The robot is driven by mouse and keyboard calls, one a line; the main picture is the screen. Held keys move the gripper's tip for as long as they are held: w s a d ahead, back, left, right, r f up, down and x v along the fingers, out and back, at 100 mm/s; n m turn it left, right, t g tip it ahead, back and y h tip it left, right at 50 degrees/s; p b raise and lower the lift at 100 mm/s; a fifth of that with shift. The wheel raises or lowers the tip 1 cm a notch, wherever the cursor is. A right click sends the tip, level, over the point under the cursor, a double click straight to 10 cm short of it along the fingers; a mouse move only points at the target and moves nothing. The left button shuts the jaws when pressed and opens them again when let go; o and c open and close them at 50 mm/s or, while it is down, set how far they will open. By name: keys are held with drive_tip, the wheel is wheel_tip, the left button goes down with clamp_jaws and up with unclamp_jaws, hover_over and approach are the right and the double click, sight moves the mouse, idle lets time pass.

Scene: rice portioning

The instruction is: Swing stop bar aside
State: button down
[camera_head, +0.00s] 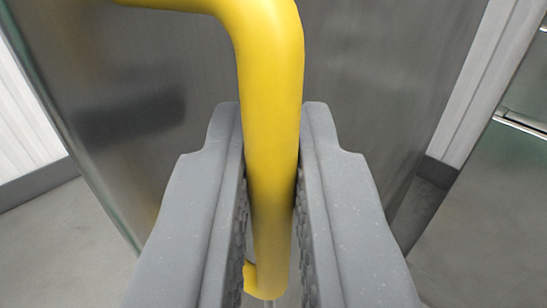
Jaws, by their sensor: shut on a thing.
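The stop bar (273,75) is a thick, bent yellow rod. It comes in from the top left, bends, and runs down the middle of the view between the fingers of my gripper (271,170). My gripper is shut on the vertical part of the stop bar, with a grey finger close on each side. The lower end of the bar shows between the fingers, where a small yellow piece sticks out to the left. The fingers hide part of the bar's sides.
A brushed metal panel (365,80) stands close behind the bar and fills much of the view. A grey floor (65,250) shows at the lower left. A white ribbed wall (22,125) is at the left, and a metal cabinet (495,205) is at the right.

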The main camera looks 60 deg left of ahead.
drive_tip(key=shift+w+n+g+p, duration=0.15)
drive_tip(key=shift+n+g+p, duration=0.2)
drive_tip(key=shift+p, duration=0.5)
drive_tip(key=shift+r, duration=0.1)
drive_tip(key=c, duration=1.6)
unclamp_jaws()
drive_tip(key=shift+d, duration=0.1)
drive_tip(key=shift+s+d, duration=0.25)
drive_tip(key=shift+d, duration=0.3)
drive_tip(key=v, duration=1.2)
drive_tip(key=shift+d+f+p, duration=0.2)
drive_tip(key=shift+f+p, duration=0.05)
drive_tip(key=shift+p, duration=0.05)
